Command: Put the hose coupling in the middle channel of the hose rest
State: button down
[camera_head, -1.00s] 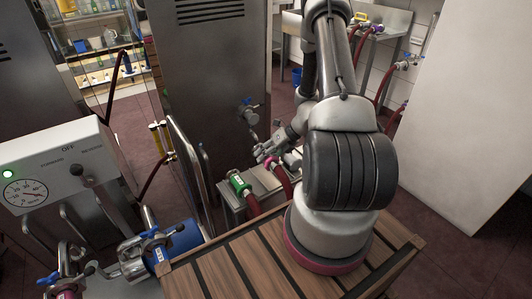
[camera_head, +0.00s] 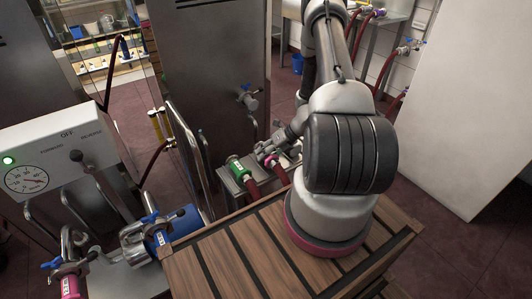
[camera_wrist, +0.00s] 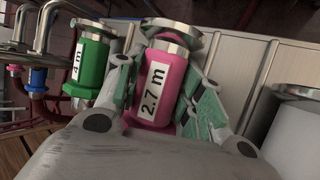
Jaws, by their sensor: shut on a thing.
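The pink hose coupling (camera_head: 271,160), with a dark red hose behind it, is in my gripper (camera_head: 276,147) in the head view. In the wrist view, my gripper (camera_wrist: 160,118) is shut around the pink coupling (camera_wrist: 165,72), labelled "2.7 m", with a pad on each side. The metal hose rest (camera_head: 229,191) is below it. A green coupling (camera_head: 236,170) lies at the rest's left part; in the wrist view it reads "4 m" (camera_wrist: 90,60). The pink coupling is to its right. I cannot tell whether it touches a channel, as my arm hides part of the rest.
A metal cabinet with a blue-handled valve (camera_head: 248,97) stands behind the rest. A bent steel handrail (camera_head: 187,150) is at its left. A pump panel (camera_head: 55,160) with a gauge is farther left. The slatted wooden crate top (camera_head: 215,262) is in front.

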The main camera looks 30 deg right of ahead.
jog(key=shift+s+a+f, duration=0.15)
jog(key=shift+f, duration=0.2)
jog(key=c, duration=0.7)
grip_release()
jog(key=shift+c, duration=0.2)
jog(key=shift+r, duration=0.15)
jog(key=v, duration=0.7)
jog(key=shift+d+r, duration=0.25)
jog(key=shift+r, duration=0.05)
